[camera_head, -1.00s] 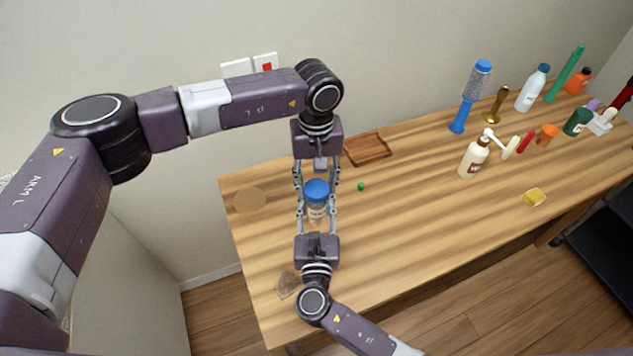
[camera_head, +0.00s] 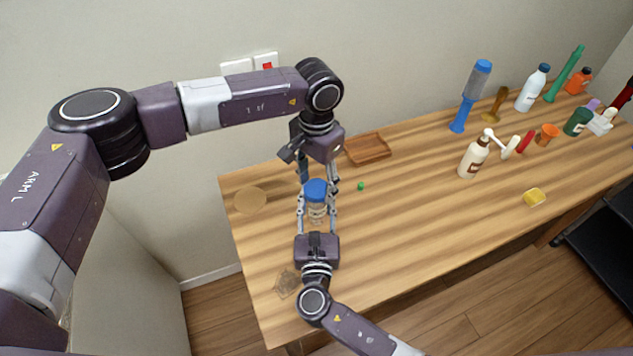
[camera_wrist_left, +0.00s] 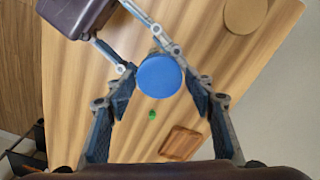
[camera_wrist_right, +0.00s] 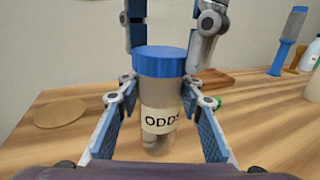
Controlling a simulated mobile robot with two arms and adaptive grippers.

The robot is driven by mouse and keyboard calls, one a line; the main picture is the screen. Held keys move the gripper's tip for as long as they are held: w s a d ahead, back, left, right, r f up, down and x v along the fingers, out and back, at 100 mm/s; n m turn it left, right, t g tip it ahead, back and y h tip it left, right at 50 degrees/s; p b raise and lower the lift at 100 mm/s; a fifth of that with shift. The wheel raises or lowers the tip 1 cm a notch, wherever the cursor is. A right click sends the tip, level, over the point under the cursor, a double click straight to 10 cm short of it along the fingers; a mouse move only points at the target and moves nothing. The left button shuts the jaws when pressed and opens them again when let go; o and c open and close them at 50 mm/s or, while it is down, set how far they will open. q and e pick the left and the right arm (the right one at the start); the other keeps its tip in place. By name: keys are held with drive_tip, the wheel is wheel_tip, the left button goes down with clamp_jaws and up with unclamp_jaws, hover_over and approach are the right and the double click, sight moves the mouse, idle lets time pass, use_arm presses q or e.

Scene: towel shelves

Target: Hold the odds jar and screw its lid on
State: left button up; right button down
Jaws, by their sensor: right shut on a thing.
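The odds jar (camera_head: 317,210) stands upright, a clear jar with a white label reading "ODDS" in the right wrist view (camera_wrist_right: 160,121). Its blue lid (camera_head: 315,189) sits level on top; how tightly it is screwed cannot be told. My right gripper (camera_head: 317,203) is shut on the jar below the lid, one finger on each side. My left gripper (camera_head: 318,176) is above the jar, pointing down and open. In the left wrist view its fingers stand apart either side of the lid (camera_wrist_left: 160,76), with gaps.
A wooden tray (camera_head: 367,149), a small green piece (camera_head: 361,186) and a round tan disc (camera_head: 250,200) lie near the jar. A pump bottle (camera_head: 474,157), a yellow block (camera_head: 535,197) and several bottles stand to the right. The table's middle is clear.

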use_arm(q)
drive_tip(key=shift+o, duration=0.6)
use_arm(e)
drive_tip(key=shift+f, duration=0.1)
use_arm(q)
drive_tip(key=shift+r, duration=2.25)
drive_tip(key=shift+c, duration=0.2)
